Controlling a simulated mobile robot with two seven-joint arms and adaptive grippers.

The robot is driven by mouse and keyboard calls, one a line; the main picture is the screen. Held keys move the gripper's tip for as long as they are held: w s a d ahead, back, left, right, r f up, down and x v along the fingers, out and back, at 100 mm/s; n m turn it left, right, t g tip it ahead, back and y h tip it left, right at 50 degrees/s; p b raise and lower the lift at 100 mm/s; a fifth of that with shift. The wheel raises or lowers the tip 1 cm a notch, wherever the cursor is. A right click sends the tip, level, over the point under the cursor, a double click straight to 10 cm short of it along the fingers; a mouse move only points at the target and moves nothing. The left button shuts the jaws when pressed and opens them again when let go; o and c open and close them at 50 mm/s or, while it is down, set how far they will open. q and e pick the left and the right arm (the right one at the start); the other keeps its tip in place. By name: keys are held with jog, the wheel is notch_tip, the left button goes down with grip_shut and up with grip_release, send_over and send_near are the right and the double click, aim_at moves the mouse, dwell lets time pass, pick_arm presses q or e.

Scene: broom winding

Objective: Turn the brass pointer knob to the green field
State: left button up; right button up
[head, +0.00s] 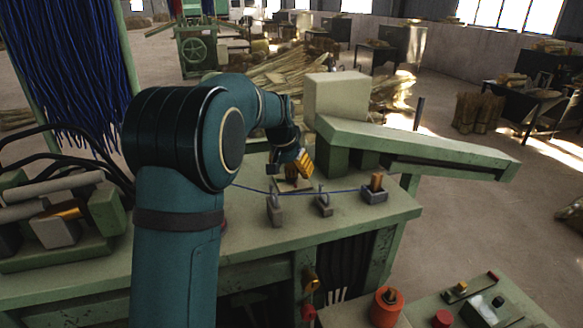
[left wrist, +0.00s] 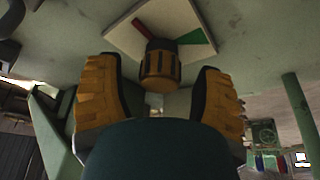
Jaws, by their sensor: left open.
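In the left wrist view the brass knob (left wrist: 160,68), ribbed with a dark collar, stands on a pale square plate (left wrist: 120,38). The plate carries a red field (left wrist: 143,28) left of the knob and a green field (left wrist: 196,37) right of it. I cannot tell which way the pointer faces. My left gripper (left wrist: 158,78) is open, its two orange-padded fingers on either side of the knob with gaps to it. In the head view my left gripper (head: 299,161) is over the plate (head: 294,187) on the green bench, hiding most of the knob.
A blue cord (head: 345,191) runs across the bench (head: 240,238) past small grey clamps (head: 275,210). A block with a brown peg (head: 376,183) stands to the right. A green beam (head: 430,147) and a pale box (head: 336,95) stand behind. A control panel (head: 465,305) is at front right.

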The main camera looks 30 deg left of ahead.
pick_arm(q)
grip_shut()
